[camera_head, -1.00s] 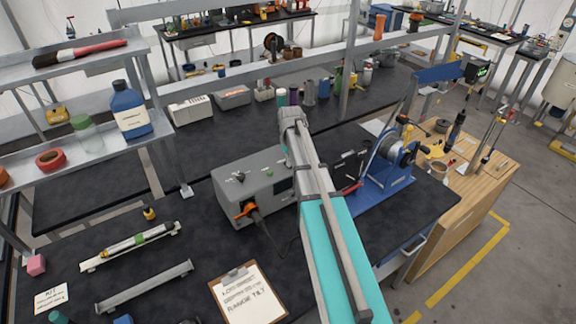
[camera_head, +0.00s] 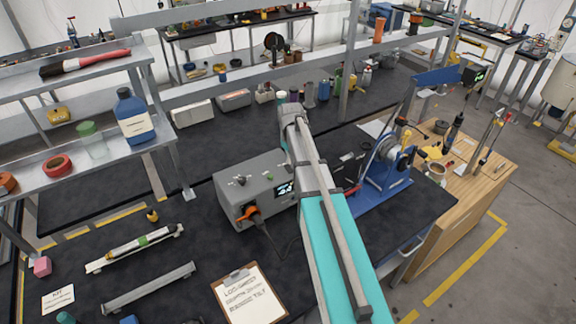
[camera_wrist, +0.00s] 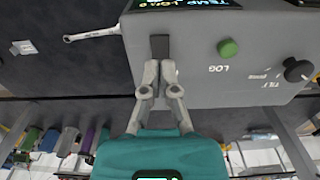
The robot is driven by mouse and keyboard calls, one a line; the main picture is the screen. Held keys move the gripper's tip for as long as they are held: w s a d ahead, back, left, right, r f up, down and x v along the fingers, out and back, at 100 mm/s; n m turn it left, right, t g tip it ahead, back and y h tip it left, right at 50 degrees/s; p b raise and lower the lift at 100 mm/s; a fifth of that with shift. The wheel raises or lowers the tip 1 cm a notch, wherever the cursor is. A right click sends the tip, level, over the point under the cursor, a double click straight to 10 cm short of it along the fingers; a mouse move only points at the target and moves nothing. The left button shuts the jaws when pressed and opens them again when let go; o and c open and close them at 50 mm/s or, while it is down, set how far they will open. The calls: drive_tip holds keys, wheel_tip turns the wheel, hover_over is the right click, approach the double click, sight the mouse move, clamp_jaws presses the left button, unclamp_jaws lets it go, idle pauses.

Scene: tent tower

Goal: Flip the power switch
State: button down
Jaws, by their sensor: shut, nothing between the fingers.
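The grey instrument box (camera_head: 238,203) stands on the black bench, with an orange plug and cable at its front. Its small display (camera_head: 285,189) is lit with pale text; in the wrist view the display (camera_wrist: 186,4) shows partly at the top edge. The dark power switch (camera_wrist: 160,45) is a rectangular piece on the box's face in the wrist view. My gripper (camera_wrist: 159,67) is shut and empty, with its fingertips right at the switch's near end; I cannot tell whether they touch it. In the head view my arm hides the gripper and the switch.
A green button (camera_wrist: 228,47) and a black knob (camera_wrist: 297,70) are on the same face. A blue spool stand (camera_head: 385,175) is to the right of my arm. A clipboard (camera_head: 250,294) lies in front of the box. A metal shelf (camera_head: 75,73) stands at the left.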

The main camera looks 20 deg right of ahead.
sight(290, 171)
drive_tip(key=shift+r+p, duration=1.5)
drive_tip(key=shift+r, duration=0.25)
drive_tip(key=shift+s+f, duration=0.1)
